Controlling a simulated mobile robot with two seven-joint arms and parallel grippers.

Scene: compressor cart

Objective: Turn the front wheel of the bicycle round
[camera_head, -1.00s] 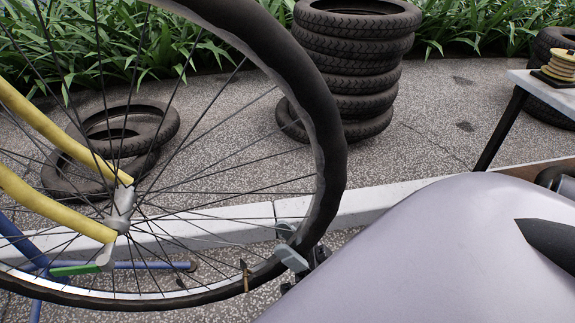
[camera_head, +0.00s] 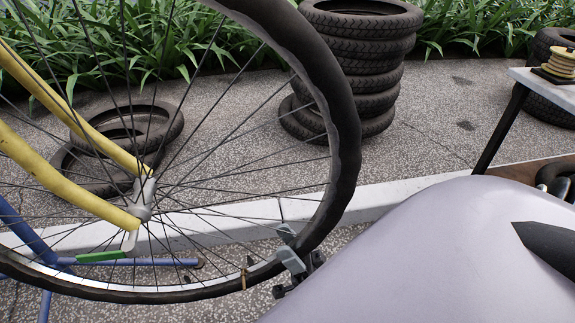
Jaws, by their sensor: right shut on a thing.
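The front wheel (camera_head: 347,150) of the bicycle fills the left half of the head view, with a black tyre, silver rim and thin spokes. A small gold-coloured piece (camera_head: 244,278) shows on the rim left of the gripper. The wheel's top and left side are out of view. My left gripper is not in view.
A blue stand (camera_head: 30,235) is behind the wheel at lower left. Tyres lie on the paving (camera_head: 120,130), and a tall tyre stack (camera_head: 360,60) stands beyond the white kerb (camera_head: 390,195). A bench (camera_head: 550,90) with a yellow spool (camera_head: 562,62) is at the right.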

